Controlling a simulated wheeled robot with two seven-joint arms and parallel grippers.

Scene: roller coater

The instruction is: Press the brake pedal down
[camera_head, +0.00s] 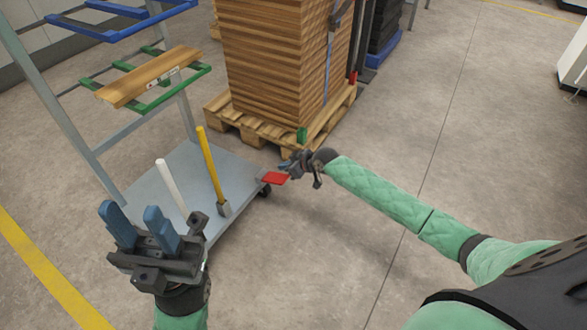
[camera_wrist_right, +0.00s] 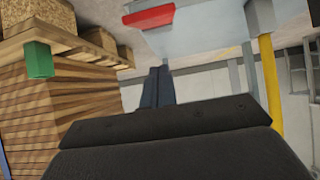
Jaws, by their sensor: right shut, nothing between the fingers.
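The red brake pedal (camera_head: 274,178) sticks out from the right edge of the grey cart (camera_head: 135,190), low above the floor. It also shows at the top of the right wrist view (camera_wrist_right: 148,18). My right gripper (camera_head: 288,166) is shut and empty, close beside the pedal. In the right wrist view its dark fingers (camera_wrist_right: 157,86) point toward the pedal, with a gap between them in the picture. I cannot tell the exact height difference. My left gripper (camera_head: 133,217) is open and empty, with blue fingers pointing up in front of the cart's near end.
A yellow bar (camera_head: 209,165) and a white bar (camera_head: 171,187) rise from the cart. Its rack holds a wooden board (camera_head: 148,78). Stacked wood (camera_head: 270,60) on a pallet (camera_head: 250,129), with a green corner block (camera_head: 302,135), stands behind the pedal. Floor on the right is open.

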